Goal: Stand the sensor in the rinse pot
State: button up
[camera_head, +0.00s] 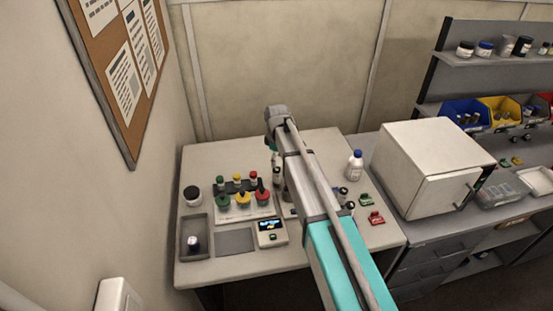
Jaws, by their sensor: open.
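My gripper (276,180) hangs down from the far end of my arm, over the table just right of the coloured pots; it is small here and its fingers are partly hidden by my arm. It appears empty. Green, yellow and red pots (243,200) stand in a row on a pale holder. A dark upright piece (261,185) shows at the red one; I cannot tell if it is the sensor. A meter with a lit display (271,231) lies in front. I cannot tell which vessel is the rinse pot; a dark jar with a pale top (193,243) stands in the grey tray (187,224).
A dark rack with coloured caps (237,185) stands behind the pots. A black-lidded jar (192,194) is at left, a blue-capped bottle (355,164) at right. Green (366,200) and red (376,218) items lie near a white box oven (432,165). The grey mat (234,241) is clear.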

jog(key=shift+r+p, duration=1.05)
jog(key=shift+r, duration=0.3)
jog(key=shift+s+d, duration=0.1)
jog(key=s+d+m, duration=1.4)
jog(key=s+d, duration=0.9)
jog(key=s, duration=0.2)
jog(key=shift+o, duration=0.5)
jog(key=shift+w, duration=0.2)
jog(key=w+a+r+n+p, duration=0.1)
jog(key=w+a+n, duration=0.6)
jog(key=w+a, duration=0.5)
jog(key=w+a+r+n+p, duration=0.2)
jog(key=w+a+n, duration=0.5)
jog(key=w+a, duration=0.4)
jog(key=shift+w+a+r, duration=0.25)
jog(key=shift+w+a, duration=0.1)
jog(key=shift+w, duration=0.6)
